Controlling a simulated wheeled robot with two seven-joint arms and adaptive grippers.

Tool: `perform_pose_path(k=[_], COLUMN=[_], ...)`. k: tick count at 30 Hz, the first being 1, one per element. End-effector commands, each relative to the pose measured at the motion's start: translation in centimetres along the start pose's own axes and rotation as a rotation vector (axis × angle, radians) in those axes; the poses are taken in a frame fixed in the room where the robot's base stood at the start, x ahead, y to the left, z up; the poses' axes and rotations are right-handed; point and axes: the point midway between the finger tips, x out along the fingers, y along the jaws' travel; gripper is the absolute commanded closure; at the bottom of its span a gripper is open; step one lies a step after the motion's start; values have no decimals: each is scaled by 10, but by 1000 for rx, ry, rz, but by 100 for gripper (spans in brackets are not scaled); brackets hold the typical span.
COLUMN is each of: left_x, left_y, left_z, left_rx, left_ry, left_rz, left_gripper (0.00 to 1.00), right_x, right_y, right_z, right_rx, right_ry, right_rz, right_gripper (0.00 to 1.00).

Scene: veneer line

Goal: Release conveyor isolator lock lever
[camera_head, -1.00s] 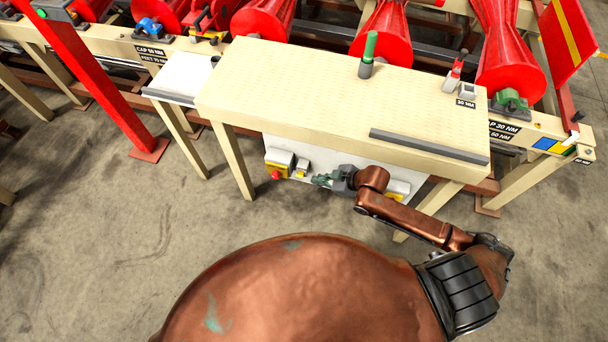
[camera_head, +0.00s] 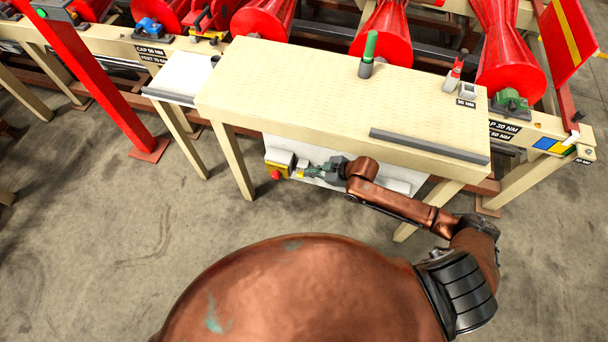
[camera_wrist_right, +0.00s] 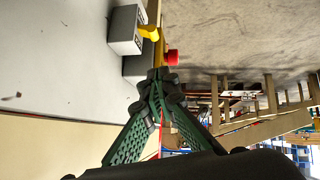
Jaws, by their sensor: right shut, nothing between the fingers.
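A pale panel (camera_head: 395,185) hangs under the near edge of the bench. In the right wrist view, a grey box (camera_wrist_right: 124,30) carries a yellow lever-like piece (camera_wrist_right: 149,33); the red button (camera_wrist_right: 172,57) shows close by. My right gripper (camera_head: 308,173) is shut and empty, its tips just by the small grey box. In the wrist view its closed tips (camera_wrist_right: 157,82) lie below the boxes; contact cannot be told. My left gripper is out of view.
The bench top (camera_head: 290,90) overhangs the panel and carries a green-handled tool (camera_head: 368,55) and a grey strip (camera_head: 428,146). A bench leg (camera_head: 233,160) stands left of the panel. A red post (camera_head: 105,85) stands further left. Floor between is clear.

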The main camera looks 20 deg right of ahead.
Motion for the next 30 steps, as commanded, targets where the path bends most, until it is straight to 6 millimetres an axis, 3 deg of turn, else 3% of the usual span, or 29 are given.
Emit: perform_pose_path(k=[6,12,30], left_x=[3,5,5], left_y=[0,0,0], left_z=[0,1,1], left_rx=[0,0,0], left_ry=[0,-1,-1], left_rz=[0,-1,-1], left_gripper=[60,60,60], right_x=[46,66,74], right_y=[0,0,-1], right_z=[-1,20,29], right_rx=[1,0,-3], right_ry=[0,-2,-1], right_rz=[0,-1,2], right_gripper=[100,100,100])
